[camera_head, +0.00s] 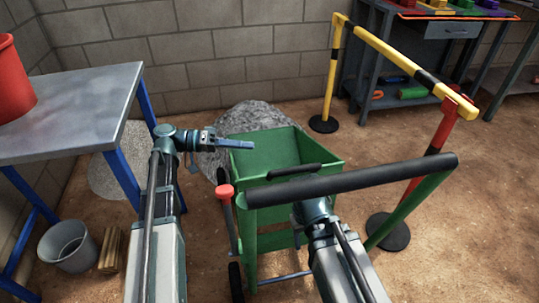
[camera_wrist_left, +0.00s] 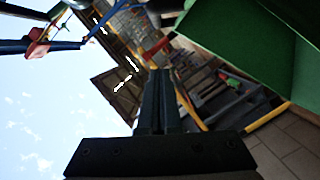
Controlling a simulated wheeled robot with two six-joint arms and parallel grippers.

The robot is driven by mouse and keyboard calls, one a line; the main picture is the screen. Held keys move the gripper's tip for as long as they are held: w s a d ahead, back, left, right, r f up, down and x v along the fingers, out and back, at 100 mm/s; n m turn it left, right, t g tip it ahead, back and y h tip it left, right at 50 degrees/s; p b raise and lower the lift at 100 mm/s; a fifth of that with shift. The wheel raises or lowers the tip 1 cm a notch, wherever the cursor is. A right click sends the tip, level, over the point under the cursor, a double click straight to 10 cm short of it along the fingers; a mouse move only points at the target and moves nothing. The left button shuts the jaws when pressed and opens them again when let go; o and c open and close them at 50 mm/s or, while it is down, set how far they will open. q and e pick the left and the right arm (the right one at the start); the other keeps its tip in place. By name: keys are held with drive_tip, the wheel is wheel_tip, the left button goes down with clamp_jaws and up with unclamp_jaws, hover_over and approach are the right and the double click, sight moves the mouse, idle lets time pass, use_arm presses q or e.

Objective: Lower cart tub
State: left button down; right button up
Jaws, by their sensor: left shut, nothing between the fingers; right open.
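The green cart tub (camera_head: 300,151) sits upright in the middle of the head view, on a green cart frame (camera_head: 272,240). A short black grip (camera_head: 293,172) lies along its near rim. The cart's long black handle bar (camera_head: 350,180) crosses in front. A red-knobbed lever (camera_head: 225,191) stands at the cart's left side. My left gripper (camera_head: 236,144) is shut and empty, pointing right beside the tub's far left corner. In the left wrist view its fingers (camera_wrist_left: 158,100) are together, with the green tub at upper right. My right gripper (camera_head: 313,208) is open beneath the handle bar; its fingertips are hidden.
A grey gravel pile (camera_head: 257,116) lies behind the tub. A workbench (camera_head: 70,112) with a red bucket (camera_head: 14,85) stands at left. A grey bucket (camera_head: 68,246) is below.

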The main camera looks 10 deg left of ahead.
use_arm(q)
drive_tip(key=shift+s+d+f+b, duration=0.35)
drive_tip(key=shift+d+f+b, duration=0.25)
drive_tip(key=shift+d, duration=1.15)
drive_tip(key=shift+s+d+f+b, duration=0.3)
drive_tip(key=shift+d+f+b, duration=0.25)
drive_tip(key=shift+d, duration=1.25)
drive_tip(key=shift+s+d+f+b, duration=0.35)
drive_tip(key=shift+d+f+b, duration=0.25)
drive_tip(key=shift+d, duration=1.15)
use_arm(e)
drive_tip(key=shift+f, duration=1.75)
